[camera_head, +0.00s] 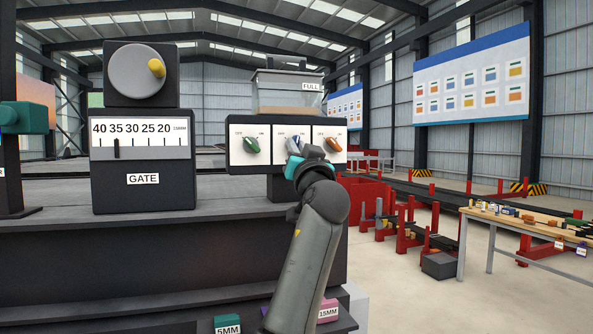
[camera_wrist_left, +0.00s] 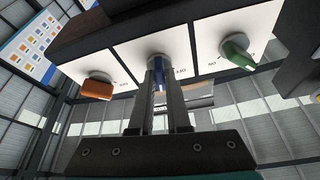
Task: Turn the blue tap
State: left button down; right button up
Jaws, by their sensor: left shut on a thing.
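The blue tap (camera_head: 292,144) is the middle one of three taps on a dark panel with white plates. It also shows in the left wrist view (camera_wrist_left: 159,72), on its round grey base. My left gripper (camera_head: 297,153) reaches up to it from below and partly hides it in the head view. In the left wrist view the two fingers of my left gripper (camera_wrist_left: 159,75) stand on either side of the blue handle, shut on it. My right gripper is in neither view.
A green tap (camera_head: 251,145) is left of the blue one and an orange tap (camera_head: 333,144) right of it. A clear container marked FULL (camera_head: 287,95) stands above the panel. A black GATE box (camera_head: 143,180) with a grey dial stands to the left.

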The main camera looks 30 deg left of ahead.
pick_arm(q)
jog(key=shift+w+d+r+n+g+y+b, duration=0.1)
jog(key=shift+n+g+y+b, duration=0.8)
jog(key=shift+n, duration=1.75)
jog(key=shift+f+n+g+y+p, duration=0.1)
jog(key=shift+n+g+y, duration=0.2)
jog(key=shift+n+g, duration=1.8)
jog(key=shift+w+d+r+n+g+y+b, duration=0.1)
jog(key=shift+n+g+y+b, duration=0.45)
jog(key=shift+n, duration=2.7)
jog(key=shift+n+g, duration=0.25)
jog(key=shift+n, duration=0.05)
jog(key=c, duration=0.9)
grip_release()
